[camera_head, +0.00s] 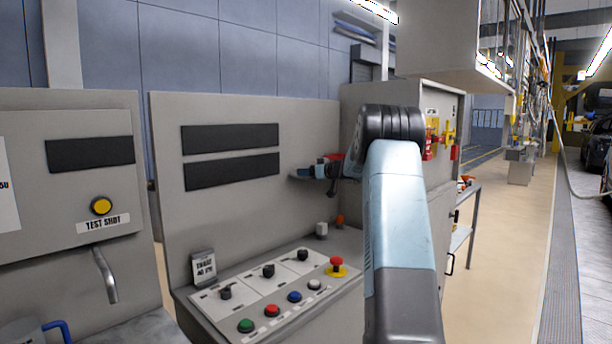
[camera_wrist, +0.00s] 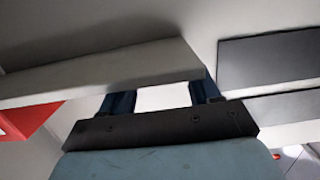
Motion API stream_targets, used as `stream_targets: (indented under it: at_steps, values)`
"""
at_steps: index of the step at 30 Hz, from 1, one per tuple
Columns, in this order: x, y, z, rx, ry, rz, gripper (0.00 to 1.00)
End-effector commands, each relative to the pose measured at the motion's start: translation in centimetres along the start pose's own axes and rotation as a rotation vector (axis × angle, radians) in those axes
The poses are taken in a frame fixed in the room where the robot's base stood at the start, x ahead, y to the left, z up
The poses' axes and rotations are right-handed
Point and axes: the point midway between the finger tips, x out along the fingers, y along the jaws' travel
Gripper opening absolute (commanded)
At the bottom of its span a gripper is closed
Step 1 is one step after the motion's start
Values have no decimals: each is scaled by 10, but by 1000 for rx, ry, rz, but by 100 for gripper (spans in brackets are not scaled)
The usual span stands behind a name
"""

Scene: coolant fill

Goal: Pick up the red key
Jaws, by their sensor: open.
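My gripper (camera_head: 317,168) reaches to the small shelf on the grey panel, left of my forearm. In the wrist view my gripper (camera_wrist: 160,96) shows two dark blue fingers set apart, with only a pale surface between them. A grey slab-like edge (camera_wrist: 100,74), probably of the shelf, crosses in front of the fingertips and hides them. A small red thing (camera_head: 334,157) shows beside my gripper at the shelf. A red shape (camera_wrist: 28,118) is at the left edge of the wrist view, apart from the fingers. I cannot tell whether either is the red key.
A control desk (camera_head: 208,292) with knobs, coloured buttons and a red mushroom button (camera_head: 337,264) stands below. A grey cabinet (camera_head: 405,95) is behind my arm. A machine with a yellow button (camera_head: 101,205) is at left. The floor aisle at right is clear.

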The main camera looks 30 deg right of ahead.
Motion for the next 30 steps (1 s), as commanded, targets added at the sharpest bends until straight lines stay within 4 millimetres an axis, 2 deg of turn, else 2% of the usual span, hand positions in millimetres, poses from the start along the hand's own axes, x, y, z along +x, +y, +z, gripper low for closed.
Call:
stream_targets:
  at_steps: [1,18,26,30]
  values:
    - [0,0,0,0,-1,0,62]
    - [-1,1,1,0,-1,1,7]
    - [-1,1,0,0,-1,1,7]
    - [-2,1,-10,-2,-1,1,7]
